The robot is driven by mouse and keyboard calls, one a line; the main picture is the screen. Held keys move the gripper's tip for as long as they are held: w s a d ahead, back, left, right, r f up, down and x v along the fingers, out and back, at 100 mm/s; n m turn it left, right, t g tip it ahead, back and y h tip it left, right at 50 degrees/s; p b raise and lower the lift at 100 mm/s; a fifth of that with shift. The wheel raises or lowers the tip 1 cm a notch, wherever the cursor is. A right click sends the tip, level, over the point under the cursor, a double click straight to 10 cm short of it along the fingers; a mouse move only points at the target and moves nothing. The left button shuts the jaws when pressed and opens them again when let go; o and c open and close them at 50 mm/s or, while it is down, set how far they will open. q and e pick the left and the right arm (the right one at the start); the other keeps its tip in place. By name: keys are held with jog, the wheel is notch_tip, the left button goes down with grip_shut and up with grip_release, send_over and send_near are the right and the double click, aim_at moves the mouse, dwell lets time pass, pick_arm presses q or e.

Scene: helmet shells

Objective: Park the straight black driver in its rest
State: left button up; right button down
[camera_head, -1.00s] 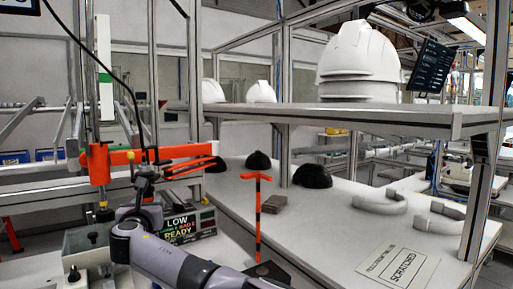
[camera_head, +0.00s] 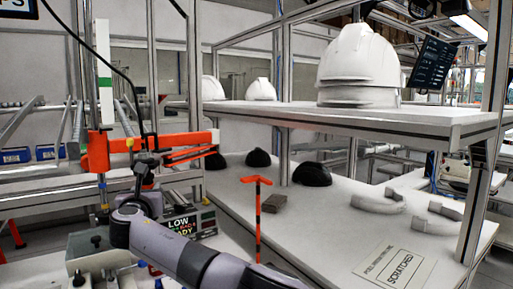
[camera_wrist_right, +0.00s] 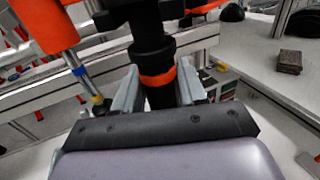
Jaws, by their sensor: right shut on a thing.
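The straight black driver (camera_wrist_right: 153,45) is upright between the fingers of my right gripper (camera_wrist_right: 157,92) in the right wrist view. It has an orange band near the fingers, which are shut on it. In the head view my right gripper (camera_head: 145,178) is small, at the left beside an orange horizontal arm (camera_head: 170,152), and the driver is hard to pick out. An orange cylinder (camera_wrist_right: 42,22) stands just left of the driver in the wrist view. I cannot tell which part is the rest. My left gripper is not in view.
A sign reading "LOW" (camera_head: 180,222) stands behind my right arm. An orange-and-black post (camera_head: 258,215) rises at the bench's near edge. Black shells (camera_head: 312,174) and a dark block (camera_head: 270,202) lie on the white bench. White helmets (camera_head: 362,60) sit on the shelf.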

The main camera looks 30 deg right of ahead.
jog(key=shift+r, duration=0.75)
